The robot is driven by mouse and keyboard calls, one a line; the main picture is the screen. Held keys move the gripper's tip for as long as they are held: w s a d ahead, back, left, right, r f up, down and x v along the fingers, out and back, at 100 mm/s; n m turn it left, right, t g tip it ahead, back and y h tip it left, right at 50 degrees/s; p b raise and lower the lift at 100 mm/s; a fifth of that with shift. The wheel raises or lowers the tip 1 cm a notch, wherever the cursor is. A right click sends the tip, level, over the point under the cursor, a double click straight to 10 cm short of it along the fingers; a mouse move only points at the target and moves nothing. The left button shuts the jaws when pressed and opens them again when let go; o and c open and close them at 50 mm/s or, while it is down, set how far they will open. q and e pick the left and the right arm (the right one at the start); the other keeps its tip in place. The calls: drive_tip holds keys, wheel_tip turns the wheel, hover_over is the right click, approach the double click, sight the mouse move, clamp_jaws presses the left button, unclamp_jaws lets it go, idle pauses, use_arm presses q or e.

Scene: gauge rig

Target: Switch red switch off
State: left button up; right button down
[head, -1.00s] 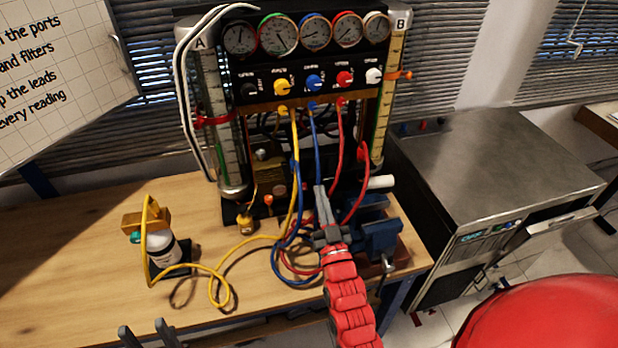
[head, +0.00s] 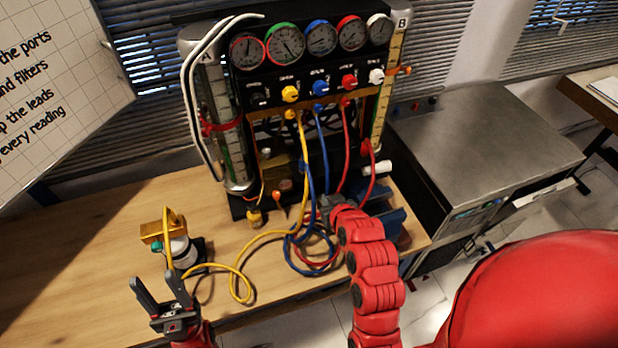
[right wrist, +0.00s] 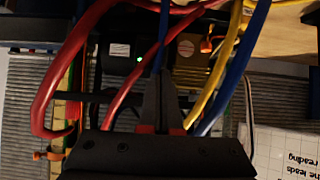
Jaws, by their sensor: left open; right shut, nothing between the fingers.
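On the rig's black panel, a red knob (head: 349,82) sits between a blue and a white knob; its setting is too small to read. A small orange-red lever-like part (head: 277,197) stands low by the brass block and shows in the right wrist view (right wrist: 207,43). I cannot tell which is the red switch. My right gripper (head: 324,203) is low before the rig, among the hoses, fingertips partly hidden. In the right wrist view its fingers (right wrist: 164,75) are shut and empty, in front of a dark box with a green light. My left gripper (head: 160,288) is open and empty at the front edge.
Red, blue and yellow hoses (head: 322,150) hang from the panel and loop on the wooden bench (head: 100,240). A bottle with a brass top (head: 178,240) stands left. A blue vise (head: 392,222) is right of my right gripper. The bench's left part is clear.

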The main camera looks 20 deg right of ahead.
drive_tip(key=shift+s, duration=0.25)
drive_tip(key=b+x, duration=0.3)
drive_tip(key=x, duration=1.1)
drive_tip(key=shift+f, duration=0.1)
idle(0.3)
